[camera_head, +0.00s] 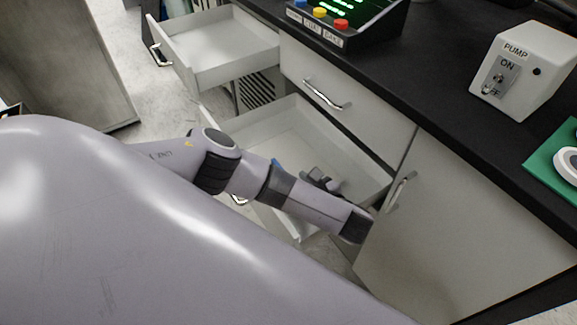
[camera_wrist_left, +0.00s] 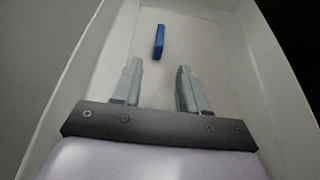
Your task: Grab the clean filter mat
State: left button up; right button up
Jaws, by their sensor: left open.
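A small blue block (camera_wrist_left: 159,42), likely the filter mat, lies on the floor of the open lower drawer (camera_head: 290,125). In the left wrist view it is beyond my fingertips, roughly in line with the gap between them. A bit of blue (camera_head: 276,164) shows behind my left arm in the head view; most of it is hidden. My left gripper (camera_wrist_left: 160,67) is open and empty, pointing into the drawer. In the head view the gripper (camera_head: 322,181) is partly hidden behind my wrist. My right gripper is not in view.
An upper drawer (camera_head: 225,50) stands open and looks empty. A cabinet door with a handle (camera_head: 400,190) is right of the lower drawer. On the black counter are a pump box (camera_head: 525,70), a button console (camera_head: 340,20) and a green mat (camera_head: 545,165).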

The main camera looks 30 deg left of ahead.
aim_at(291, 162)
pick_arm(q)
jog(key=x, duration=0.2)
jog(key=b+x, duration=0.1)
jog(key=x, duration=0.2)
jog(key=shift+a+r, duration=0.2)
jog(key=shift+a, duration=0.35)
grip_shut()
